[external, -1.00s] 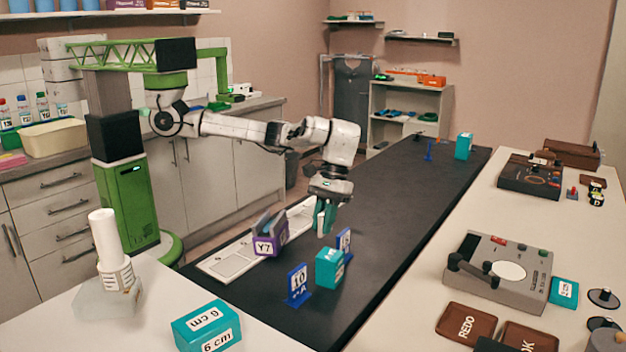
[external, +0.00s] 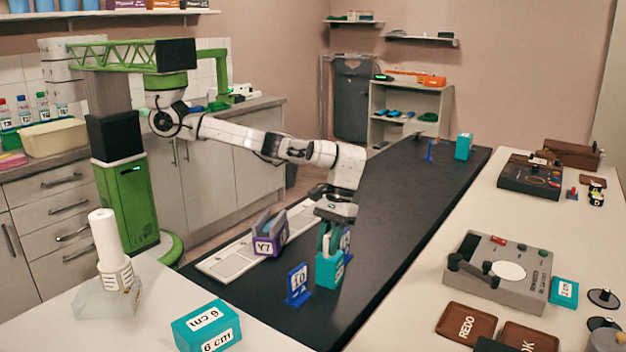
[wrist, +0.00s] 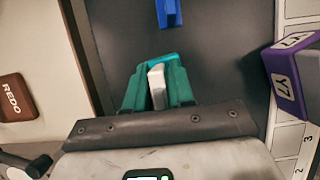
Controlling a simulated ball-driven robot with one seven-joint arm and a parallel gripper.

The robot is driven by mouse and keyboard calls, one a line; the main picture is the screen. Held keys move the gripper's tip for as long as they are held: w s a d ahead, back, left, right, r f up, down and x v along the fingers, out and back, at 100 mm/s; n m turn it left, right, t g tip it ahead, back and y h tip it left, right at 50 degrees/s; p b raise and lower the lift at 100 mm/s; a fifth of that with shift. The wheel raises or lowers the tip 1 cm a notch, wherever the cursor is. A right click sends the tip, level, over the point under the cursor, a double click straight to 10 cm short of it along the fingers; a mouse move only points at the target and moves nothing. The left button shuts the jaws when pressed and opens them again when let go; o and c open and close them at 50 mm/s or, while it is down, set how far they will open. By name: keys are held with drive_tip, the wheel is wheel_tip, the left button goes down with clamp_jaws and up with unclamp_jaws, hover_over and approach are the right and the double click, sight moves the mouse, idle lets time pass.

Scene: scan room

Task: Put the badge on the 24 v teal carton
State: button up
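The teal carton (external: 330,272) stands on the dark counter, between two blue signs; its small print is too blurred to read. My gripper (external: 334,243) is low over the carton, with its green fingers at the carton's top in the external view. In the wrist view, my gripper (wrist: 155,88) has a pale slab between its fingers, which looks like the badge (wrist: 157,84), edge-on with its face hidden. A strip of the teal carton (wrist: 158,60) shows just beyond the fingertips. Whether the slab touches the carton cannot be told.
A blue sign (external: 298,285) stands close left of the carton, and a second blue sign (external: 346,243) is close behind it. The dark counter (external: 420,200) is mostly clear toward the back.

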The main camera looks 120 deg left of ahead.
drive_tip(key=o, duration=0.3)
drive_tip(key=shift+o, duration=0.2)
drive_tip(key=v, duration=1.2)
drive_tip(key=shift+r, duration=0.15)
